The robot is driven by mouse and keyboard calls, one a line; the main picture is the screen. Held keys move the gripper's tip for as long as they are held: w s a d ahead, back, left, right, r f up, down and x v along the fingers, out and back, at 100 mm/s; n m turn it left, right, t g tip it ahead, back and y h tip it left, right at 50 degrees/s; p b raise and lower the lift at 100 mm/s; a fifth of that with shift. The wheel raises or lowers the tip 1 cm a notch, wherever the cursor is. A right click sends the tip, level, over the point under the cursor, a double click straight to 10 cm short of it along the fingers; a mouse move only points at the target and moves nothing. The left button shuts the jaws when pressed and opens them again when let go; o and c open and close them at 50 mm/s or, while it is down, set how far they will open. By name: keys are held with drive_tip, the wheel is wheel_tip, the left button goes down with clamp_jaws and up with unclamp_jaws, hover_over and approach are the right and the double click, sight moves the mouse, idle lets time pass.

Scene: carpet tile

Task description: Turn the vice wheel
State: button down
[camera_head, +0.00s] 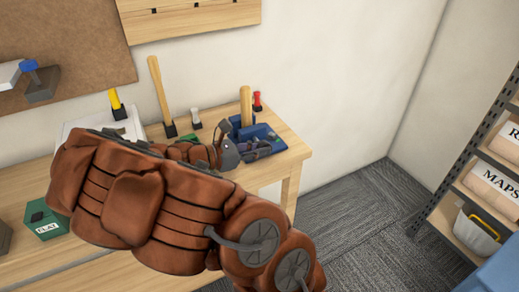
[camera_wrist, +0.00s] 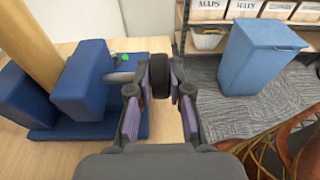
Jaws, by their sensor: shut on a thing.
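The blue vice (camera_head: 266,134) stands at the right end of the wooden bench, with an upright wooden handle (camera_head: 246,104) in it. In the wrist view the vice (camera_wrist: 85,88) is at the left, and a grey screw runs from it to the black vice wheel (camera_wrist: 159,72). My gripper (camera_wrist: 160,88) is shut on the wheel, with one finger on each side of its rim. In the head view my gripper (camera_head: 238,152) is at the front of the vice, and my arm covers much of the bench; I cannot make out the wheel there.
Tools stand upright along the back of the bench, including a long wooden handle (camera_head: 161,92). A green box (camera_head: 44,225) is at the left. A shelf with labelled boxes (camera_head: 497,187) stands at the right. A blue bin (camera_wrist: 257,57) stands on the carpet beyond the bench.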

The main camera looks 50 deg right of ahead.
idle(0.4)
drive_tip(key=c, duration=1.1)
unclamp_jaws()
drive_tip(key=v, duration=1.2)
drive_tip(key=shift+f, duration=0.15)
